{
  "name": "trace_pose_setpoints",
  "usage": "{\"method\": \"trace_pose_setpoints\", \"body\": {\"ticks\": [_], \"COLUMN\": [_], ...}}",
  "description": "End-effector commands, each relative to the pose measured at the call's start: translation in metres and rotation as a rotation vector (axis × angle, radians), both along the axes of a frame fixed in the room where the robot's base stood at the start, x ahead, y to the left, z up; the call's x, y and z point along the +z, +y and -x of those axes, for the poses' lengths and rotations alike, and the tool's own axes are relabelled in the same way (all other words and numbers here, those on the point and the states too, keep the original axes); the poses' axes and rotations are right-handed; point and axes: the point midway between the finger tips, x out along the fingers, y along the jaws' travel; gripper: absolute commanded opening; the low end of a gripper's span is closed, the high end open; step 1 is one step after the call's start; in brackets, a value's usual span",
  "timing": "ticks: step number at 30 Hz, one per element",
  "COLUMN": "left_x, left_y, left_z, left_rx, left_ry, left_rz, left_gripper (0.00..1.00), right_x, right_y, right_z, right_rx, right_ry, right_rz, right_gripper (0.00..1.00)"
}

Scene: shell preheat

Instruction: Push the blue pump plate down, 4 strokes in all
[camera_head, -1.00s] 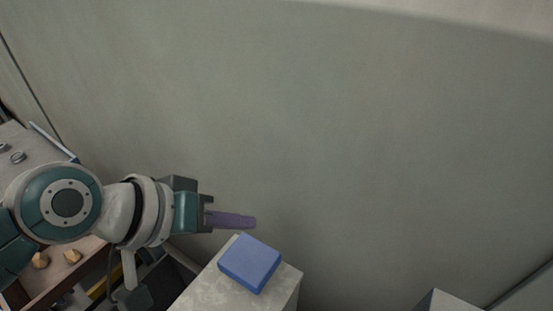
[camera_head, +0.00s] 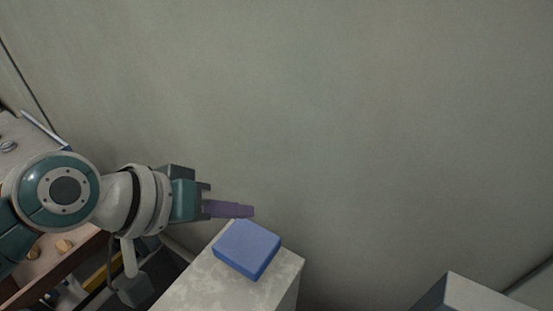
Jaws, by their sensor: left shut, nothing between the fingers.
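The blue pump plate (camera_head: 247,247) is a square blue block on top of a pale grey pedestal (camera_head: 196,290) at the bottom centre-left of the head view. My left gripper (camera_head: 250,211) comes in from the left with its purple fingers shut and empty. In the picture its fingertips show just beyond the plate's upper edge. They look apart from the plate, but I cannot tell their height above it. My right gripper is not in view.
A wooden workbench (camera_head: 52,274) with small wooden pieces stands at the left, partly behind my left arm. A grey box (camera_head: 478,295) shows at the bottom right. A plain grey wall (camera_head: 330,120) fills the background.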

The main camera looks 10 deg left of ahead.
Motion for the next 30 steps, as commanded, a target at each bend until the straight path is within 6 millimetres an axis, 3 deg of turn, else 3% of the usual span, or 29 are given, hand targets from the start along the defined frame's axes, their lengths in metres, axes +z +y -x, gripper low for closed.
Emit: {"method": "trace_pose_setpoints", "body": {"ticks": [1,3,10,30], "left_x": [-0.016,-0.025,-0.05,-0.054], "left_y": [0.0,0.0,0.0,0.0], "left_z": [0.0,0.0,0.0,0.0], "left_rx": [0.0,0.0,-0.001,0.0], "left_ry": [0.0,0.0,0.001,0.0], "left_rz": [0.0,0.0,0.0,0.0], "left_gripper": [0.0,0.0,0.0,0.0], "right_x": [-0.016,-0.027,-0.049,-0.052], "right_y": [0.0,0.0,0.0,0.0], "right_z": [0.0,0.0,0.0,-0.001], "right_rx": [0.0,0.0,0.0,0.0], "right_ry": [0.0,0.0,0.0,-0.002], "right_rz": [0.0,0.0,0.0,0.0], "right_gripper": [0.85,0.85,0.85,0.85]}}
